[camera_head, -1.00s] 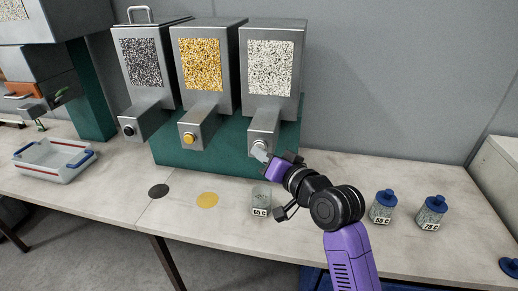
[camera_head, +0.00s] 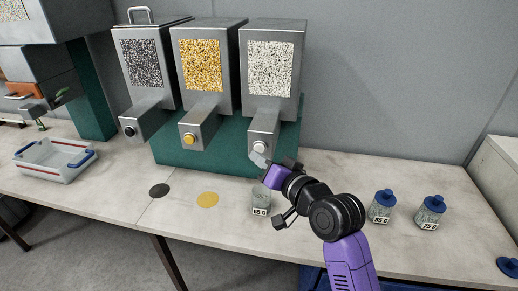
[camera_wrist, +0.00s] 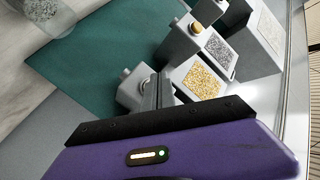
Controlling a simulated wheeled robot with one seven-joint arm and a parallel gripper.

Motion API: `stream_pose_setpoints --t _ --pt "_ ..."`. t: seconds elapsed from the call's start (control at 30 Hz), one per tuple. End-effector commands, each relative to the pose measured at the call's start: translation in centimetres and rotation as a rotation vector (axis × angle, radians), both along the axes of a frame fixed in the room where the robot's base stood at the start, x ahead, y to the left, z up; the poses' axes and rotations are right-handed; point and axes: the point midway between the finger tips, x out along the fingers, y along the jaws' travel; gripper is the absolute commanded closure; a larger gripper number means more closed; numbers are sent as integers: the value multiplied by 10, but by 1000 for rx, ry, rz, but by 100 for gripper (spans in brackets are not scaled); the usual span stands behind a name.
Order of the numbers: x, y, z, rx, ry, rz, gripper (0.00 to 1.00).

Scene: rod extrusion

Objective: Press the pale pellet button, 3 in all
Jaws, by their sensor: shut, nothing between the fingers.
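The pale pellet button (camera_head: 260,147) is a round whitish knob on the spout of the right-hand hopper, whose window (camera_head: 270,70) shows pale pellets. My gripper (camera_head: 257,159) is shut and empty, just below and in front of this button, with a small gap seeming to lie between them. In the wrist view its grey fingers (camera_wrist: 158,91) point toward the spouts and partly hide what is behind them. A clear jar marked 65 C (camera_head: 261,203) stands on the table under the pale spout. A speckled jar also shows at the wrist view's top left (camera_wrist: 40,10).
Hoppers with a yellow button (camera_head: 189,139) and a dark button (camera_head: 128,130) stand to the left. Blue-lidded jars (camera_head: 382,206) (camera_head: 431,212) stand at right. A white tray (camera_head: 55,172) sits at left. Yellow (camera_head: 208,200) and dark discs (camera_head: 159,191) lie in front.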

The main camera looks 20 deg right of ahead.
Motion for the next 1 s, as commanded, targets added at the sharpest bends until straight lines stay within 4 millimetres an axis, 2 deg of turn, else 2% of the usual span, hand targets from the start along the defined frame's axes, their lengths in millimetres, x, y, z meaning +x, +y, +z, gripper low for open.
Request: stream_pose_setpoints --t 0.6,1.0 --pt "-38 28 1 0 2 1 100" --pt "-40 30 0 0 -1 1 100"
